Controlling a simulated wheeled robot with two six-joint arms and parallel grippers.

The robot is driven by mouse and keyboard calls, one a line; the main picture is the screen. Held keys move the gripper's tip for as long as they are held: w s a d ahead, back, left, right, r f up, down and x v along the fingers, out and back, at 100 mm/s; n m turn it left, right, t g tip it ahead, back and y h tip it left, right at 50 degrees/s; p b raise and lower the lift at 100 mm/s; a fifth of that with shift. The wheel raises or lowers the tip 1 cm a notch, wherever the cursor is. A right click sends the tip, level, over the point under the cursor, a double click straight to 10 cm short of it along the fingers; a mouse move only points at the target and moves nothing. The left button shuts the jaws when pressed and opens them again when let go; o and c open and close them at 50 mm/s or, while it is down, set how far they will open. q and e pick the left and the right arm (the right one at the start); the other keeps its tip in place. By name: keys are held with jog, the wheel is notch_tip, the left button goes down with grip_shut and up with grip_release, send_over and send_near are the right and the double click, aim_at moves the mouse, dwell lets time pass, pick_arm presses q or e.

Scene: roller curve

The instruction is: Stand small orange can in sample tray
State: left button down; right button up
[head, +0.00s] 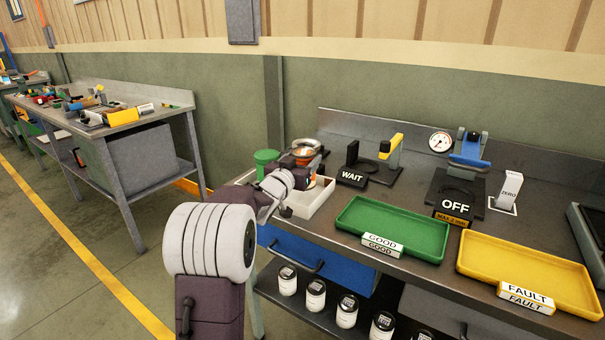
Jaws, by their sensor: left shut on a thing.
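The white open tray (318,203), which looks like the sample tray, stands at the left end of the workbench. My left gripper (302,160) is over this tray, with my arm reaching up from below and covering part of it. My right gripper is not in view.
A green container (266,158) is at the tray's back left. To the right are the WAIT stand (352,177), the green GOOD tray (395,225), the OFF device (456,200) and the yellow FAULT tray (530,265). Several jars (316,295) stand on the shelf below.

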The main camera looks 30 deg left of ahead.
pick_arm(q)
notch_tip(320, 180, down, 4)
jog(key=shift+r+b, duration=0.25)
jog(key=shift+b, duration=0.6)
jog(key=shift+f, duration=0.35)
jog(key=shift+r, duration=0.1)
jog(key=shift+f, duration=0.2)
jog(key=shift+c, duration=1.6)
grip_release()
